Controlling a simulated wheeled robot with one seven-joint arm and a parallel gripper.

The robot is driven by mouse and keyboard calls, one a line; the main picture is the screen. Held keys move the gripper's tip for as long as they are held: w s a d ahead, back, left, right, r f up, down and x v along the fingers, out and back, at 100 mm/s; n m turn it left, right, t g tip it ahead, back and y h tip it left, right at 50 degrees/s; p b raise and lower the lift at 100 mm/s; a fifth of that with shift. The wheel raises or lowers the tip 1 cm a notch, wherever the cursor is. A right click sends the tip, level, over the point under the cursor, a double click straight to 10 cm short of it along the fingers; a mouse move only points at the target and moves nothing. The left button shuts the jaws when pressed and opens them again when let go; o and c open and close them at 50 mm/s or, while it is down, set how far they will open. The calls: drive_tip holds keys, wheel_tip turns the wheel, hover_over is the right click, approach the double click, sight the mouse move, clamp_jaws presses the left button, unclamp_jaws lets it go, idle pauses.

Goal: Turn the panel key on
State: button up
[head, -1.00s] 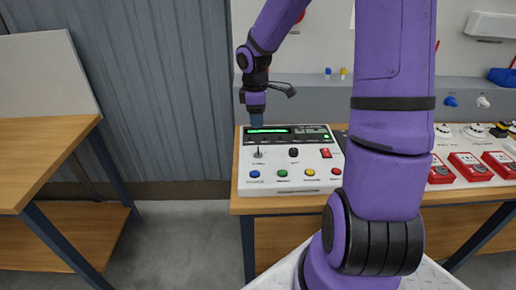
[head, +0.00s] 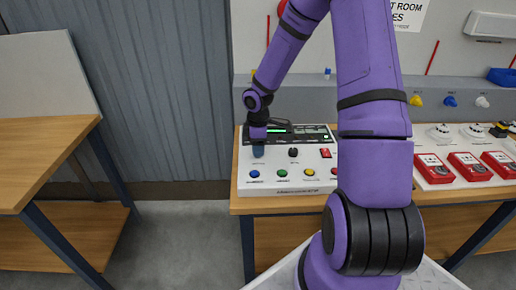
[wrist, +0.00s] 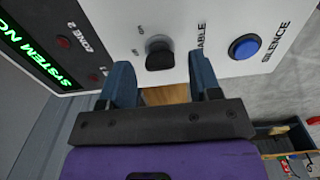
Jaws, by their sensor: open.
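The white control panel (head: 272,163) lies on the workbench in the head view and also shows in the wrist view (wrist: 110,30). In the wrist view, the panel key (wrist: 159,56) is a dark switch in a grey round collar, with small labels beside it. My gripper (wrist: 162,78) is open, with one blue finger on each side just short of the key and a gap between them. In the head view, my gripper (head: 258,151) points down at the panel's left part and hides the key. I cannot tell whether a finger touches the panel.
A blue button (wrist: 245,46) marked SILENCE sits right of the key in the wrist view. A black knob (head: 293,153), a red switch (head: 325,153) and coloured buttons share the panel. Red boxes (head: 433,168) stand to the right. A wooden table (head: 40,150) is at left.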

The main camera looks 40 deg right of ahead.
drive_tip(key=shift+f, duration=0.65)
drive_tip(key=c, duration=0.9)
drive_tip(key=shift+m, duration=0.4)
drive_tip(key=m, duration=1.1)
